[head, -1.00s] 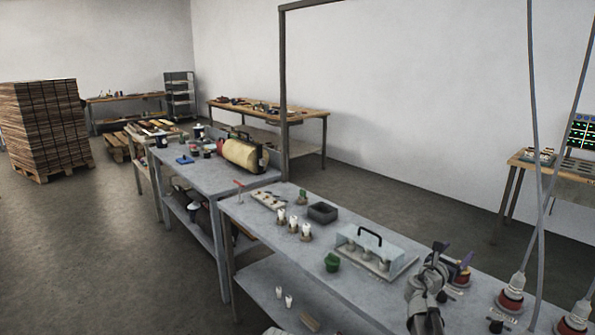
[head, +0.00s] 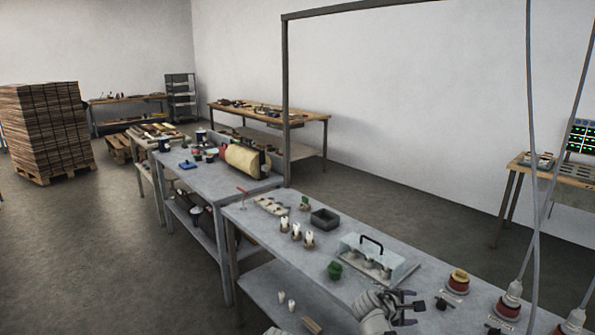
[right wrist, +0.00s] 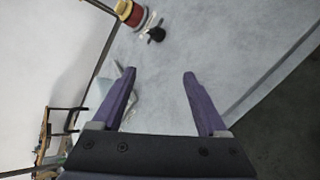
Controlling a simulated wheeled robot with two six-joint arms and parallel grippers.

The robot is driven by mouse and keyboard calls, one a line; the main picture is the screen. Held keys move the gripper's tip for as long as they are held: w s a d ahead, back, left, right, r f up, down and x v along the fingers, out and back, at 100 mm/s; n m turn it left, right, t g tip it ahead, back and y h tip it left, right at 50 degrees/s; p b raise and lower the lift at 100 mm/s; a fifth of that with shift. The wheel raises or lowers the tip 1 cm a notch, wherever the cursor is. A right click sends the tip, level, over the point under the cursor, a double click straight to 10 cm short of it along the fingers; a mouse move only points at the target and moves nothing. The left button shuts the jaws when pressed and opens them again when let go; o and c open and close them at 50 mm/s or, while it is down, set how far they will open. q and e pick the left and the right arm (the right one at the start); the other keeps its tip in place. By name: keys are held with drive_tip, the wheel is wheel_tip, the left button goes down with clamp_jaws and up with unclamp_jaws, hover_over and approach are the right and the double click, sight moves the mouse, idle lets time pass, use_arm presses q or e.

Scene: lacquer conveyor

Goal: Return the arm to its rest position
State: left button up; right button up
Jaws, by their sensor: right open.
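My right gripper (head: 412,308) is open and empty over the near bench in the head view, at the bottom right of centre. Its two purple fingers stand apart in the right wrist view (right wrist: 160,74), with bare grey bench top between and beyond them. A red pot with a yellow top (head: 458,281) stands on the bench to the right of the gripper; it also shows at the top of the right wrist view (right wrist: 131,13). A small dark object (head: 441,303) lies near it, apart from the fingers. My left gripper is not in view.
Red-based fixtures with hanging cables (head: 509,301) stand at the right.

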drive_tip(key=s+a+f+m+g+y+p, duration=0.2)
drive_tip(key=s+a+m+g+y, duration=0.1)
drive_tip(key=s+a, duration=0.7)
drive_tip(key=s+a+f+m+g+y+p, duration=0.2)
drive_tip(key=s+a+m+y, duration=0.3)
drive_tip(key=s+a, duration=0.6)
drive_tip(key=a+m+g, duration=0.1)
drive_tip(key=a, duration=0.3)
drive_tip(key=shift+f+g, duration=0.4)
drive_tip(key=shift+s, duration=0.1)
